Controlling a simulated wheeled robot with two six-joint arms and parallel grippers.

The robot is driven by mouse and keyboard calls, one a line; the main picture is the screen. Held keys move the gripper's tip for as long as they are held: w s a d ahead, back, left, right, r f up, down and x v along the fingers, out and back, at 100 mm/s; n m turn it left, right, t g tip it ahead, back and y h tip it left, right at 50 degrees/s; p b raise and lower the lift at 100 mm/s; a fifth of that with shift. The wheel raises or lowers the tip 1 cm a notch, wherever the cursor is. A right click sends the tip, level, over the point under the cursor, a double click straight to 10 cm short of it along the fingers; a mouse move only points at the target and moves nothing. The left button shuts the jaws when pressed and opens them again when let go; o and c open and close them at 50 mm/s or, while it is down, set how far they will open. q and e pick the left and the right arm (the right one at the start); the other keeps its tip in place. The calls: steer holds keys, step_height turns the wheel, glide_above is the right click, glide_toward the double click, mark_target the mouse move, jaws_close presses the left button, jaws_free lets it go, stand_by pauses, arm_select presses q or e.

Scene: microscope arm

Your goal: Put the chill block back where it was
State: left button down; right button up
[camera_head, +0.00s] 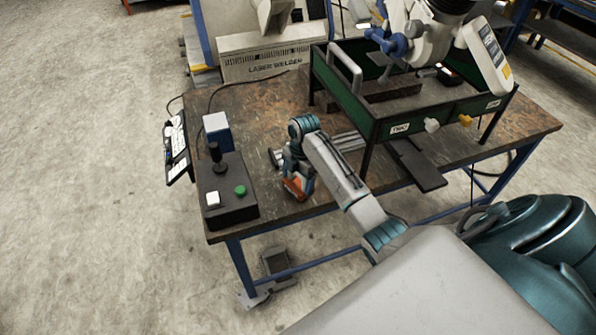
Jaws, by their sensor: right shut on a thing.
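An orange-brown block (297,188), which looks like the chill block, is at the end of my right arm, low over the worn tabletop near its front edge. My right gripper (289,181) is shut on it. The wrist hides much of the fingers and part of the block. I cannot tell whether the block touches the table. My left gripper is not in view.
A dark control box (228,206) with a joystick and green button stands left of my gripper, a blue-and-white box (217,130) behind it. A green-walled frame (375,128) on legs stands to the right. Worn tabletop (255,105) lies bare behind the gripper.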

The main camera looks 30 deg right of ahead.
steer(key=shift+w, duration=0.1)
steer(key=o, duration=2)
steer(key=shift+f, duration=0.2)
steer(key=shift+c, duration=0.2)
steer(key=shift+s, duration=0.2)
steer(key=shift+r, duration=0.15)
steer(key=r+b, duration=0.1)
steer(key=r, duration=0.3)
steer(key=d+r+b, duration=0.1)
steer(key=r, duration=0.2)
steer(key=shift+w+b, duration=0.2)
steer(key=shift+b, duration=0.15)
step_height(320, 180, up, 4)
steer(key=p, duration=0.3)
steer(key=shift+d+f, duration=0.1)
steer(key=shift+f, duration=0.1)
steer(key=shift+d+r+p, duration=0.1)
steer(key=shift+r+p, duration=0.55)
steer(key=shift+p, duration=0.1)
